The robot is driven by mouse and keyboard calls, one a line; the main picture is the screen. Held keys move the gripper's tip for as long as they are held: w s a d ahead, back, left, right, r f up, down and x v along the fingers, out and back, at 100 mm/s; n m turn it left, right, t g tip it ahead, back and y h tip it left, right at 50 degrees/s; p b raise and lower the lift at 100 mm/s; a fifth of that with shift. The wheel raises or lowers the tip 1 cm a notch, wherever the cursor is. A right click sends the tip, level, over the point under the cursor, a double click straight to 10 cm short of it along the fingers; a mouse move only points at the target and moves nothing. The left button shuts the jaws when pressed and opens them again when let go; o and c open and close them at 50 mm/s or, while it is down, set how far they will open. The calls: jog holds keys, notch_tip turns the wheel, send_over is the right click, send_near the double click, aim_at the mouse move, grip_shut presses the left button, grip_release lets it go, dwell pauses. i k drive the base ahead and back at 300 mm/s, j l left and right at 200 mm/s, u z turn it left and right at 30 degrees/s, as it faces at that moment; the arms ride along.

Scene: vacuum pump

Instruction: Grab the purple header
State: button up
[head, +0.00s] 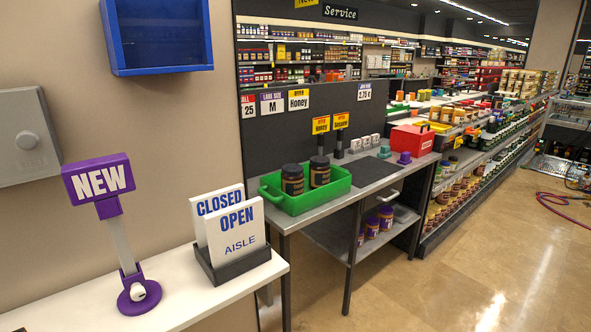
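The purple header (98,179) is a rectangular sign head with white "NEW" lettering. It stands upright, slightly tilted, on top of a pale post (121,240) at the left. The post rises from a round purple base (138,296) on the white counter (195,290). The header is clear of the wall and nothing covers its front. My gripper is not in view, so its state is hidden.
A black holder (233,270) with "CLOSED" and "OPEN" cards stands right of the base. A blue wall box (160,70) hangs above and a grey box (18,138) is at the left wall. A steel table (290,221) with a green tray (290,207) stands beyond.

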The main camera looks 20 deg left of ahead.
aim_at(95, 180)
jog(key=i+l+u, duration=0.1)
jog(key=u, duration=0.35)
jog(key=i+l+u, duration=0.25)
jog(key=u, duration=0.15)
jog(key=i+l+u, duration=0.25)
jog(key=u, duration=0.2)
jog(key=i+l+u, duration=0.1)
jog(key=l+u, duration=0.3)
jog(key=i+l+u, duration=0.1)
jog(key=l+u, duration=0.15)
jog(key=u, duration=0.2)
